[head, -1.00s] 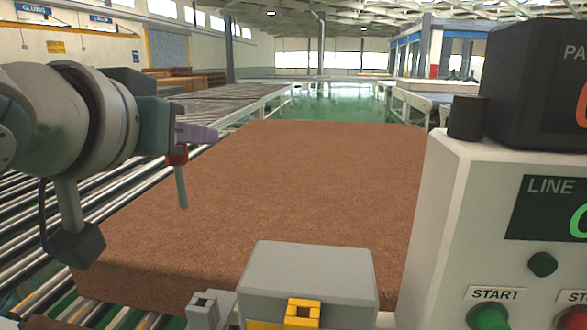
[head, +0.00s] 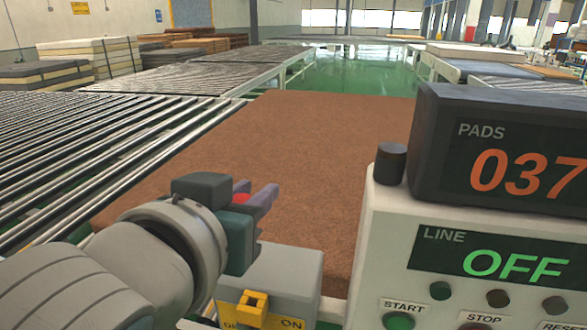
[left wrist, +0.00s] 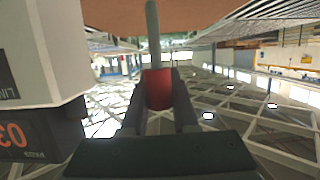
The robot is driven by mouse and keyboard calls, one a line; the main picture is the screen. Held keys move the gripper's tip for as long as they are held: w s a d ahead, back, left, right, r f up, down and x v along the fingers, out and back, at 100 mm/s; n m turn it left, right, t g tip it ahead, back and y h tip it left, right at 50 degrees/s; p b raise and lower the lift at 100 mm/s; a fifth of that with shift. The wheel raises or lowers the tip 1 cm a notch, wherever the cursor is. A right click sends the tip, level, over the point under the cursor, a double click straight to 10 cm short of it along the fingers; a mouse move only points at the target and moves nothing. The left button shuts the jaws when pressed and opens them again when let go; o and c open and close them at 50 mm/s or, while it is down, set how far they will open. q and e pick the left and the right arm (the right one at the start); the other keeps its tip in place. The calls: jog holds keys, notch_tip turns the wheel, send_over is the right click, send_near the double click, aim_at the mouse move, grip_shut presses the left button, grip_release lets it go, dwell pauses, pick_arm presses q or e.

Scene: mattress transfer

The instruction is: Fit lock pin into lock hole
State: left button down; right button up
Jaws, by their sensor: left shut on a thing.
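My left gripper (head: 258,196) is shut on the red head of the lock pin (head: 240,186), above the grey box on the near side of the console. In the left wrist view the red head (left wrist: 157,90) sits between the two fingers, and the pin's grey shaft (left wrist: 153,32) sticks out beyond them. In the head view the shaft is hidden behind the gripper. The grey switch box (head: 283,275) carries a yellow lever (head: 252,306) on an OFF/ON plate. The lock hole cannot be made out. My right gripper is out of view.
A control console (head: 385,235) with START and STOP buttons stands at right, its screen reading LINE OFF. A counter (head: 495,155) on it reads PADS 037. A brown pad (head: 300,140) lies on the rollers behind the box. Roller conveyors (head: 60,150) extend at left.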

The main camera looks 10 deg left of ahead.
pick_arm(q)
jog(key=b, duration=0.5)
send_over(259, 284)
notch_tip(259, 284, down, 6)
jog(key=shift+r, duration=0.1)
jog(key=shift+p, duration=0.4)
jog(key=shift+p, duration=0.35)
dwell(1.2)
jog(key=shift+f+b, duration=2.55)
jog(key=shift+f, duration=0.65)
jog(key=c, duration=0.6)
grip_release()
jog(key=v, duration=1)
jog(key=shift+b, duration=0.45)
